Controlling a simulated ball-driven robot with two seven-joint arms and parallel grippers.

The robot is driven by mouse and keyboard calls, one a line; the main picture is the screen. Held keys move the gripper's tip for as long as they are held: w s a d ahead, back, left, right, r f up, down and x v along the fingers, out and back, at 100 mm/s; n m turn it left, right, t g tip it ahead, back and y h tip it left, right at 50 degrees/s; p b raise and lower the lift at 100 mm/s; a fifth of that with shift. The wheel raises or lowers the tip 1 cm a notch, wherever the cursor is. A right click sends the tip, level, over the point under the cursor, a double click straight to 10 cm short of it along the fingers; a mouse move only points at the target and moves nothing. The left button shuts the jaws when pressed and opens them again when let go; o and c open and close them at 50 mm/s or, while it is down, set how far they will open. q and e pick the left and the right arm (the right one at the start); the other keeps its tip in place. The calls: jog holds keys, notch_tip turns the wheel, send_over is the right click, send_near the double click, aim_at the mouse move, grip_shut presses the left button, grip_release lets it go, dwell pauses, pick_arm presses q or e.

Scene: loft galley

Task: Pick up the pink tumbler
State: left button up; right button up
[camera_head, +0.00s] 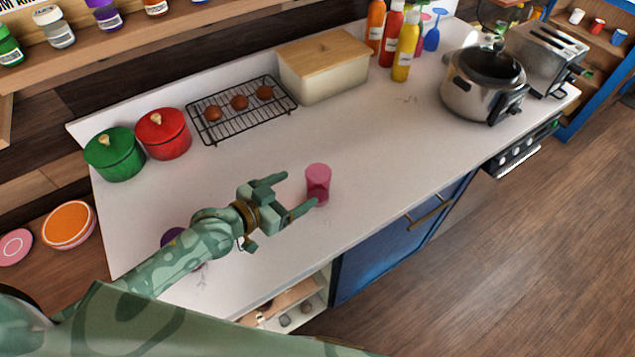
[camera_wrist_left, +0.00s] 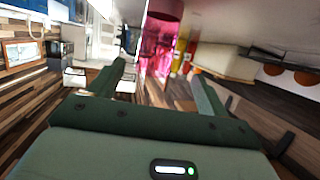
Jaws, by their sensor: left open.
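The pink tumbler (camera_head: 318,182) stands upright on the white counter, near its middle. My left gripper (camera_head: 294,196) is open, with its two fingers pointing toward the tumbler from the left. In the head view the tumbler is just beyond the fingertips, and the near fingertip overlaps or nearly meets its lower edge. In the left wrist view the pink tumbler (camera_wrist_left: 160,45) shows ahead, between and beyond the fingers (camera_wrist_left: 160,80). Nothing is between the jaws that I can make out. My right gripper is not in view.
A green pot (camera_head: 115,157) and a red pot (camera_head: 163,138) stand at the back left, beside a cooling rack (camera_head: 241,128). A bread box (camera_head: 323,78), bottles (camera_head: 406,50) and a cooker (camera_head: 482,90) stand farther right. A purple item (camera_head: 172,236) is partly hidden by my arm. The counter right of the tumbler is clear.

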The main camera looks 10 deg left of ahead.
aim_at(307, 183)
pick_arm(q)
jog(key=x, duration=0.4)
jog(key=shift+w+f, duration=0.1)
jog(key=shift+w, duration=0.05)
jog(key=x, duration=0.2)
jog(key=b+x, duration=0.1)
jog(key=x, duration=0.2)
jog(key=shift+d, duration=0.45)
jog(key=c, duration=1.1)
jog(key=shift+r, duration=0.2)
jog(key=shift+c, duration=0.3)
